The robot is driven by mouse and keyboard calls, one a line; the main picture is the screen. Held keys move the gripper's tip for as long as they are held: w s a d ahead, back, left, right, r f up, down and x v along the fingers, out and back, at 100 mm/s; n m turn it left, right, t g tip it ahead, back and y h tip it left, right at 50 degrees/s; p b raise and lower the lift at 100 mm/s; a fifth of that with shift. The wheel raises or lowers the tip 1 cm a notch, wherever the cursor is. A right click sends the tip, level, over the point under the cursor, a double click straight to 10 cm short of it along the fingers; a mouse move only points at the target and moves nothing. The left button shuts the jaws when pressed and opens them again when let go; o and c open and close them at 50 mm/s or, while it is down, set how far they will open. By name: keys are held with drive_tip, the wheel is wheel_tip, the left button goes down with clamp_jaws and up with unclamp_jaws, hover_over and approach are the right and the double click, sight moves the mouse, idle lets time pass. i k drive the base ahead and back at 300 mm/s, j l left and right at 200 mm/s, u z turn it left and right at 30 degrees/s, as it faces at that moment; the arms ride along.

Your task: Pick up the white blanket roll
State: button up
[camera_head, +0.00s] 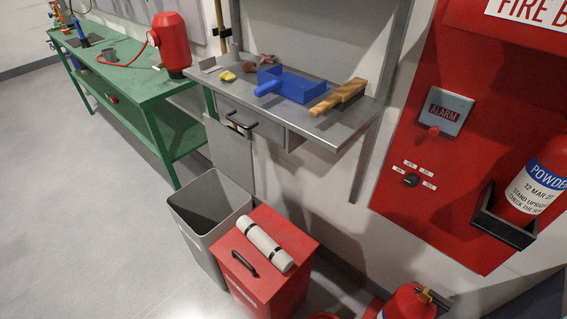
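The white blanket roll (264,244) is a pale cylinder with dark straps near its ends. It lies on the lid of a red box (290,230), to the right of the lid's black handle (244,264). Nothing touches it from above. My gripper is not in this view.
A grey open bin (182,205) stands left of the red box. A grey wall shelf (338,128) above holds a blue dustpan (292,84) and a brush (340,97). A red fire extinguisher (410,303) stands at the lower right. The floor (90,210) at left is clear.

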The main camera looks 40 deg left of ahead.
sight(278, 256)
drive_tip(key=k+j+u, duration=0.1)
drive_tip(key=u, duration=0.35)
drive_tip(key=j+u, duration=0.1)
drive_tip(key=u, duration=0.4)
drive_tip(key=j+u, duration=0.15)
drive_tip(key=u, duration=0.3)
drive_tip(key=k+j, duration=0.05)
